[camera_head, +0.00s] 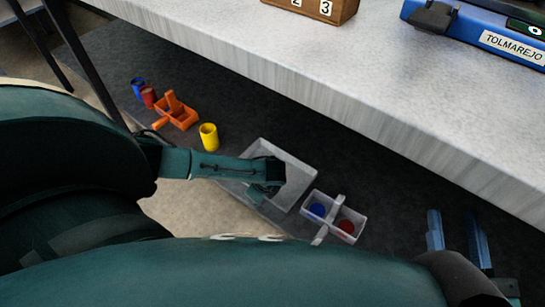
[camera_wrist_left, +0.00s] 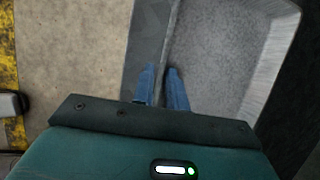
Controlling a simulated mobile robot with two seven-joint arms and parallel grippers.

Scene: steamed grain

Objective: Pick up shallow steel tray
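The shallow steel tray (camera_head: 294,178) is a light grey, open rectangular tray low down beside the counter, in the middle of the head view. In the left wrist view the tray (camera_wrist_left: 230,50) fills the upper right, with its left wall running up between my fingers. My left gripper (camera_wrist_left: 162,78) has one blue finger outside this wall and one inside, with only a narrow gap between them; it looks shut on the wall. In the head view the left arm's wrist hides part of the tray and the fingers. My right gripper (camera_head: 457,232) is open and empty at lower right.
A divided caddy (camera_head: 335,215) with blue and red items sits close to the tray's right. A yellow cup (camera_head: 209,137), an orange caddy (camera_head: 178,115), and red (camera_head: 149,97) and blue (camera_head: 138,88) cups stand left. The counter (camera_head: 330,65) overhangs behind.

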